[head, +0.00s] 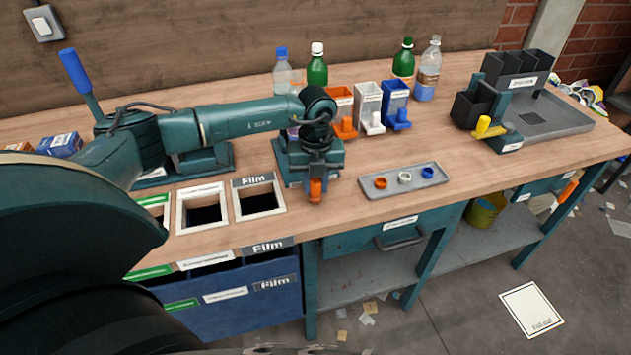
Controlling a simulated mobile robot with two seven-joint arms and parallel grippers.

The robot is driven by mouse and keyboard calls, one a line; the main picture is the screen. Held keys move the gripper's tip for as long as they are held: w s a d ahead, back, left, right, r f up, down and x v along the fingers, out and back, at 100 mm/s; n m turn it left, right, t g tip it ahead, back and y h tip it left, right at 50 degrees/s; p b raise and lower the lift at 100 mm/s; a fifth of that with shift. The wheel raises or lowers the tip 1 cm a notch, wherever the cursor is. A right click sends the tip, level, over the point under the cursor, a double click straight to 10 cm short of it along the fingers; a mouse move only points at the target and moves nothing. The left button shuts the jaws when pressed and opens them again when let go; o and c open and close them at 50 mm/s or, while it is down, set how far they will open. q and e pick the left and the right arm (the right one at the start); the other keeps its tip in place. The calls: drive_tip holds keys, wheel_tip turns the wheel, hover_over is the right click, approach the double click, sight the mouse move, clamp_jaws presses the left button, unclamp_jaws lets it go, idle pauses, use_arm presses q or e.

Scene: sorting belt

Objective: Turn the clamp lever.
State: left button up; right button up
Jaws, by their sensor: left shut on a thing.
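A small teal clamp station (337,158) stands near the front edge of the bench. An orange lever handle (316,191) sticks out below my left gripper (317,176) on its front side. My left gripper points down over the station and is shut on the orange lever. The fingers and the lever's pivot are largely hidden by the wrist. My right gripper is not in view.
A grey tray (438,181) with three coloured rings lies to the right. Orange, white and blue dispensers (368,103) and several bottles (317,70) stand behind. Framed openings, one marked Film (280,206), are front left. A station with a yellow lever (487,128) stands right.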

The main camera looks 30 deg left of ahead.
use_arm(q)
clamp_jaws()
